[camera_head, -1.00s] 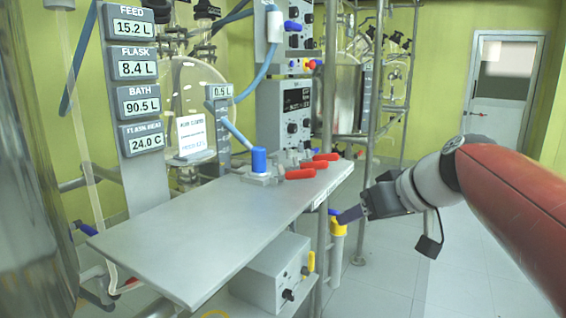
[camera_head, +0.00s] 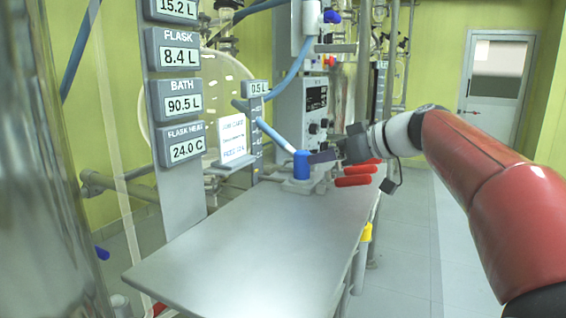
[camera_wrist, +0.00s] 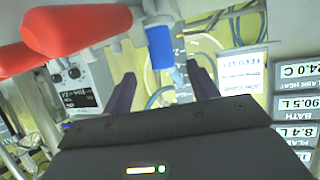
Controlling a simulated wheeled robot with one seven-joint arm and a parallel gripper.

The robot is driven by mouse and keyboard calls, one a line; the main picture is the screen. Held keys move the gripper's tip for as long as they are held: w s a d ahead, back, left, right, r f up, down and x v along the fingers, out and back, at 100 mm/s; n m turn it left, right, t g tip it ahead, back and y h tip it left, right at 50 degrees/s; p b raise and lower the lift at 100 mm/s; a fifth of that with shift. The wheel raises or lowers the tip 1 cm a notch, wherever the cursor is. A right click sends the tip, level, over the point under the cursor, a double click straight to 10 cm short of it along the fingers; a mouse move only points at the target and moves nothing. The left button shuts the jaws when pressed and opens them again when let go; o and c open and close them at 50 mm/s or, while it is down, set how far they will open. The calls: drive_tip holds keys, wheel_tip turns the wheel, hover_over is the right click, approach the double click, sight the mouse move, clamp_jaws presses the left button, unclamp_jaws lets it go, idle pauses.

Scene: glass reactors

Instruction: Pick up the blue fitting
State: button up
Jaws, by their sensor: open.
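The blue fitting (camera_head: 301,167) is a short upright blue cylinder on a metal base at the far end of the grey table (camera_head: 250,255). My gripper (camera_head: 322,156) is beside its right side at about the height of its top; touching or a small gap, I cannot tell in the head view. In the wrist view the blue fitting (camera_wrist: 160,46) appears upside down, beyond and roughly between the two dark fingers of my gripper (camera_wrist: 161,70). The fingers are apart with nothing held.
Red-handled valves (camera_head: 353,181) lie just right of the fitting, and red handles (camera_wrist: 78,30) fill the wrist view's upper left. A blue hose (camera_head: 270,132) and a column of display panels (camera_head: 180,100) stand behind and left. The table's near part is clear.

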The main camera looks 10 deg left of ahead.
sight(301, 163)
drive_tip(key=x, duration=0.8)
drive_tip(key=shift+s+f+p, duration=0.1)
drive_tip(key=shift+f+p, duration=0.1)
drive_tip(key=shift+p, duration=0.15)
drive_tip(key=c, duration=1.3)
